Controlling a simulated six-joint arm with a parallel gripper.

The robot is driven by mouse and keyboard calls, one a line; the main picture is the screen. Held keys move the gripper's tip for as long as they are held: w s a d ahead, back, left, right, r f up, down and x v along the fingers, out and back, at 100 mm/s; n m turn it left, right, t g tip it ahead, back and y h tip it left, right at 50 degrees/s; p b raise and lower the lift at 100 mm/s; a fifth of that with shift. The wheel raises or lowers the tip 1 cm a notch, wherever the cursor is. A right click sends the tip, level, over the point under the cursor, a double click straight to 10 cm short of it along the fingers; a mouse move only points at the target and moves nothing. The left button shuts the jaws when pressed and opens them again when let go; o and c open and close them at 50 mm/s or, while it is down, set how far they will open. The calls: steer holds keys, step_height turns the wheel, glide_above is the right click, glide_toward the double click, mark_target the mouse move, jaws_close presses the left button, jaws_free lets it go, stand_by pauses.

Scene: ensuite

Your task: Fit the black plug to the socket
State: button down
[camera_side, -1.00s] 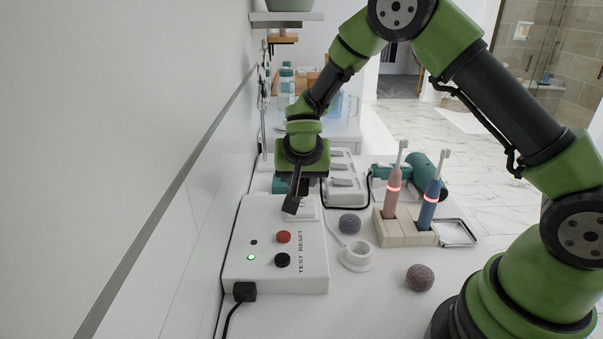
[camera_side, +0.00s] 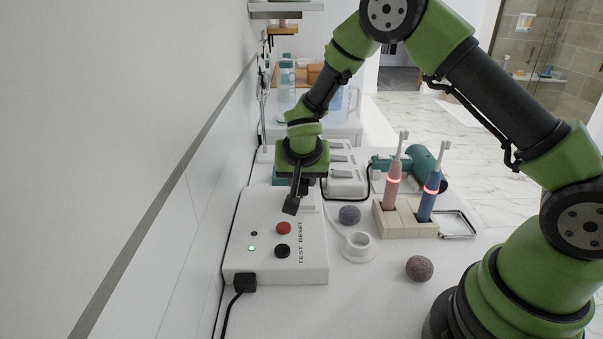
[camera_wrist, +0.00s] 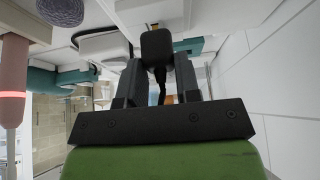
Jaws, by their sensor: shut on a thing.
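My gripper (camera_side: 296,192) hangs over the far end of the white box. It is shut on the black plug (camera_side: 290,205). In the wrist view the plug (camera_wrist: 157,44) sits between the two fingertips (camera_wrist: 158,68), with its dark cord running back between the fingers. The plug looks tilted in the side view. The socket area is a raised white plate (camera_side: 309,201) at the far end of the box, partly hidden behind my gripper. The plug appears above the box and beside this plate; I cannot tell whether it touches anything.
The white box (camera_side: 242,264) carries a red button (camera_side: 284,228), a black button (camera_side: 282,251) and a green light. A toothbrush stand (camera_side: 405,228), a white ring-shaped holder (camera_side: 359,247) and two balls stand to the right. A wall runs close on the left.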

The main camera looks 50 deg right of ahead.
steer(key=shift+f, duration=0.3)
steer(key=c, duration=0.8)
jaws_free()
steer(key=shift+o, duration=0.2)
steer(key=s+a+r+n+y, duration=0.1)
steer(key=s+r, duration=0.5)
steer(key=r, duration=0.3)
steer(key=s+a+r+y, duration=0.1)
steer(key=s+r, duration=0.5)
steer(key=r, duration=0.3)
steer(key=s+a+r+n+t+y, duration=0.1)
steer(key=s+a+r+n+y, duration=0.1)
steer(key=s, duration=0.4)
steer(key=s+a+r+n+t+y, duration=0.2)
steer(key=s, duration=0.5)
steer(key=shift+s+r, duration=0.25)
steer(key=shift+r, duration=0.15)
steer(key=shift+d, duration=0.1)
